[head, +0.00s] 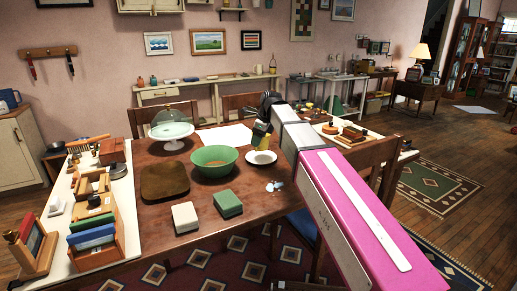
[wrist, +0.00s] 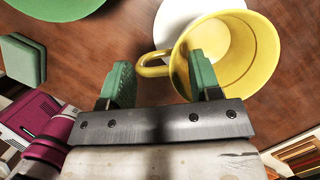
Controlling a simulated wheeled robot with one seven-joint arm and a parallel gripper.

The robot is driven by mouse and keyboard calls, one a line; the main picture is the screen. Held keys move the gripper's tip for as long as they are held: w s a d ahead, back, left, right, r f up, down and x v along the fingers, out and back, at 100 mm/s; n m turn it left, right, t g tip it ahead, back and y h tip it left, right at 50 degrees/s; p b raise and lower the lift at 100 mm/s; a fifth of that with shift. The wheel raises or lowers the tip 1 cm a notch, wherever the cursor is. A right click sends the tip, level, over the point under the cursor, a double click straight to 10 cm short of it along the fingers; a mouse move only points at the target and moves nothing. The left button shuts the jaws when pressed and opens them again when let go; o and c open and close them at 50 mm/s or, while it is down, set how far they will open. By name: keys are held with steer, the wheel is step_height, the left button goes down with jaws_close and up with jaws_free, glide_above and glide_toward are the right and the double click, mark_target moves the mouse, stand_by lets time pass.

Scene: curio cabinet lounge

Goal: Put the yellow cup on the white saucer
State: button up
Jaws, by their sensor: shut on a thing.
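The yellow cup (wrist: 235,60) is large at the right of the wrist view, its mouth facing the camera and its handle to the left. My gripper (wrist: 160,64) is shut on the cup, with the handle between its green fingers and the right finger overlapping the rim. The white saucer (wrist: 180,14) shows partly behind the cup, which hides the rest. In the head view my gripper (head: 262,128) is over the table, with a bit of the yellow cup (head: 259,142) below it. The white saucer (head: 262,158) lies just below and beside the cup; whether they touch is unclear.
A green bowl (head: 214,161) stands left of the saucer. A green block (head: 228,204) and a pale block (head: 185,217) lie nearer. A glass-domed cake stand (head: 172,130) and a brown board (head: 164,181) are farther left. White paper (head: 225,136) lies behind.

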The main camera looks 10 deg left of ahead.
steer(key=shift+f, duration=2.05)
steer(key=shift+f, duration=0.1)
steer(key=o, duration=1.2)
steer(key=shift+c, duration=0.2)
steer(key=v, duration=1.2)
